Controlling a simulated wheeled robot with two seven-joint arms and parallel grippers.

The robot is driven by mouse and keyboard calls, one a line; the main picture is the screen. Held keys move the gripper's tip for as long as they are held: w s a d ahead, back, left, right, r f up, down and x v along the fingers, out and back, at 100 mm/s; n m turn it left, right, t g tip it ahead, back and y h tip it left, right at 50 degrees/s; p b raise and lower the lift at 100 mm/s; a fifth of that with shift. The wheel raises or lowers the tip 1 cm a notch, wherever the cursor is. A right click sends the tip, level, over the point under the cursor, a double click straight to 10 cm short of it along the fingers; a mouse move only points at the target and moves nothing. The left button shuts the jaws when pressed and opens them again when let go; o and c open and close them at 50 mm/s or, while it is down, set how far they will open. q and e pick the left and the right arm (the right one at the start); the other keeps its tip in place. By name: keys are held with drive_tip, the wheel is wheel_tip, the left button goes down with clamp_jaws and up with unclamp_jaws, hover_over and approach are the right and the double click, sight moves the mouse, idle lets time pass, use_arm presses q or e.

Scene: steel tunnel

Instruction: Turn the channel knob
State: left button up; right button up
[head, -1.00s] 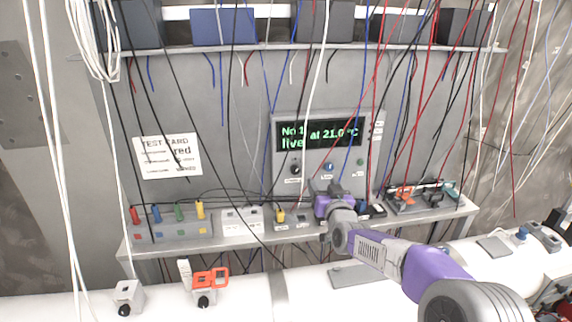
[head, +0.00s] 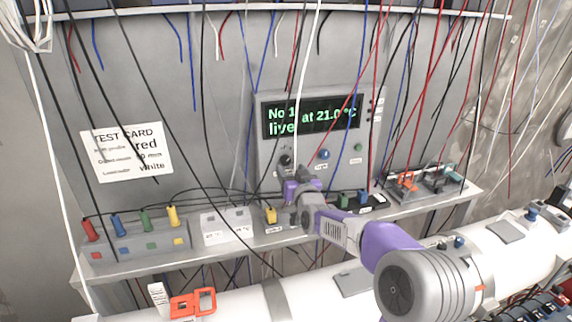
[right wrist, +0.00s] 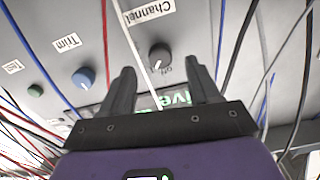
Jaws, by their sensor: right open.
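The channel knob (right wrist: 160,57) is a black round knob with a white pointer line, under the label "Channel" in the right wrist view. In the head view the black knob (head: 285,160) sits at the lower left of the grey panel, below the green display (head: 312,117). My right gripper (right wrist: 162,78) is open, its two dark fingers pointing at the panel on either side of the knob's line, apart from it. In the head view my right gripper (head: 292,173) is just below the knob. A white cable crosses in front near the knob. My left gripper is not in view.
Many cables hang across the panel. A white pipe runs below.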

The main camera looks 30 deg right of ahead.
sight(286, 162)
drive_tip(key=p+x, duration=0.1)
drive_tip(key=x, duration=0.3)
drive_tip(key=shift+w, duration=0.4)
drive_tip(key=c, duration=1)
drive_tip(key=m+b, duration=0.4)
drive_tip(key=b, duration=0.2)
drive_tip(key=shift+f, duration=0.2)
drive_tip(key=shift+c, duration=0.2)
drive_tip(key=shift+r+m+b, duration=0.2)
drive_tip(key=shift+m+b, duration=1.2)
drive_tip(key=shift+m, duration=0.5)
drive_tip(key=o, duration=1)
